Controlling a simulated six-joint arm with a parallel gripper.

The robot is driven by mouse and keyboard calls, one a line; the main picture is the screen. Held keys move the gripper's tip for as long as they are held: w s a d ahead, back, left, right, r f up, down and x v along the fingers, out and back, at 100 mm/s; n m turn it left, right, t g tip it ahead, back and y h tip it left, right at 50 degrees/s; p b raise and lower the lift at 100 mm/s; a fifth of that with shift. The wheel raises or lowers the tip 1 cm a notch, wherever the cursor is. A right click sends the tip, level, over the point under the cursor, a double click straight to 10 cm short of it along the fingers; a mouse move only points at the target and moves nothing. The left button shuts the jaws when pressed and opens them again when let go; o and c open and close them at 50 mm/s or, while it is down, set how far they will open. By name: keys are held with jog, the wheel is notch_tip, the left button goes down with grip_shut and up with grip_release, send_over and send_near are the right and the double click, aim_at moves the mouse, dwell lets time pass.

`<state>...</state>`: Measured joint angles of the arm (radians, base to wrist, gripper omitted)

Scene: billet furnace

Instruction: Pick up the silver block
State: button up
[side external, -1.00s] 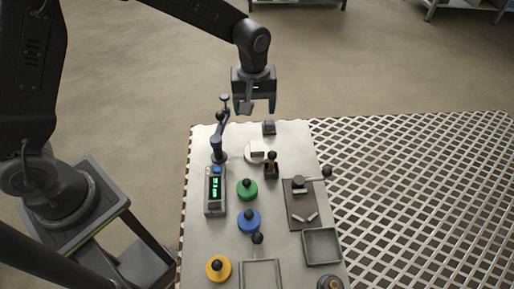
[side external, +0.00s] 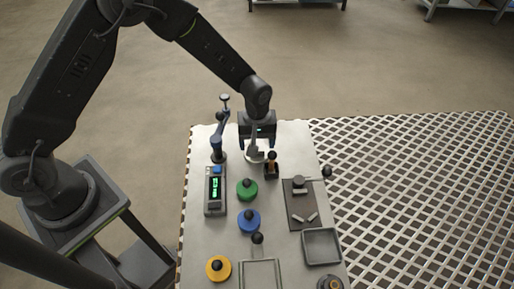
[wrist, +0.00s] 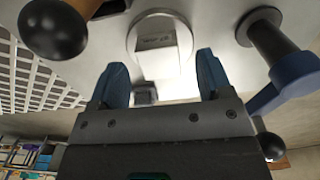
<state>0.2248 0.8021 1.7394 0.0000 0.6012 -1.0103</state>
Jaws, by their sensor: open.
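The silver block (wrist: 158,42) sits on a pale round disc (wrist: 135,40) in the wrist view, beyond my fingertips. In the side view, the block (side external: 260,154) is partly covered by my gripper (side external: 257,143). My gripper (wrist: 160,66) is open and empty, with its two blue fingers apart. In the wrist view the block lies in line with the gap between the fingers. Contact with the block cannot be made out.
A blue lever arm (side external: 217,144) stands close left of my gripper, and a black-knobbed stick (side external: 271,167) close right. A small dark block (wrist: 145,94) lies behind. Green (side external: 247,190), blue (side external: 249,221) and yellow (side external: 219,268) knobbed discs, a display box (side external: 215,190) and a tray (side external: 321,246) are nearer.

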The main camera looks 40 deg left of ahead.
notch_tip(320, 180, down, 2)
jog(key=shift+f, duration=0.1)
jog(key=c, duration=1.2)
